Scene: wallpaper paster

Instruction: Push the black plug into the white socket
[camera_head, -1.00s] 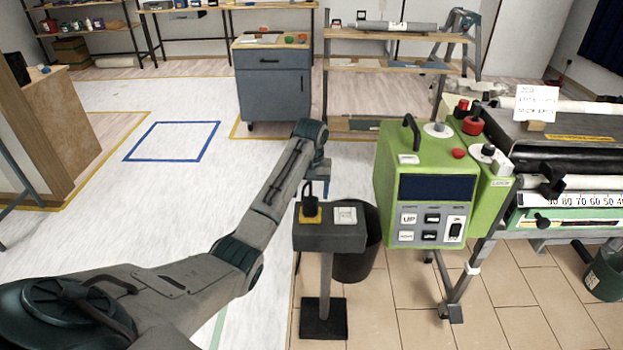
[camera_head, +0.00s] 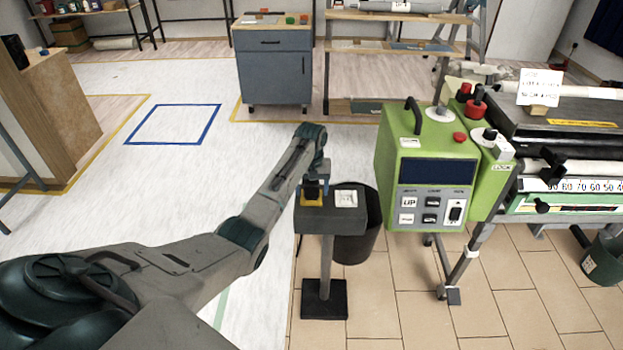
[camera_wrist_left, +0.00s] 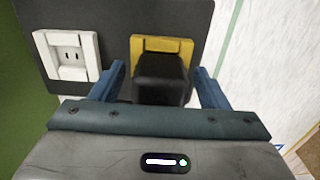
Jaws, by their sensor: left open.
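The black plug (camera_wrist_left: 162,77) sits in a yellow holder (camera_wrist_left: 176,45) on a dark stand, between the two blue fingers of my left gripper (camera_wrist_left: 160,82). The fingers are open, with small gaps showing on both sides of the plug. In the head view my left gripper (camera_head: 313,184) is over the yellow holder (camera_head: 312,200) on the stand's left half and mostly hides the plug. The white socket (camera_head: 346,198) is just right of it on the same stand top. My right gripper is not in view.
The grey stand (camera_head: 330,222) is a narrow post on a square foot. A green control machine (camera_head: 437,165) stands close to its right, and a black bin (camera_head: 358,240) is behind it. White floor to the left is free.

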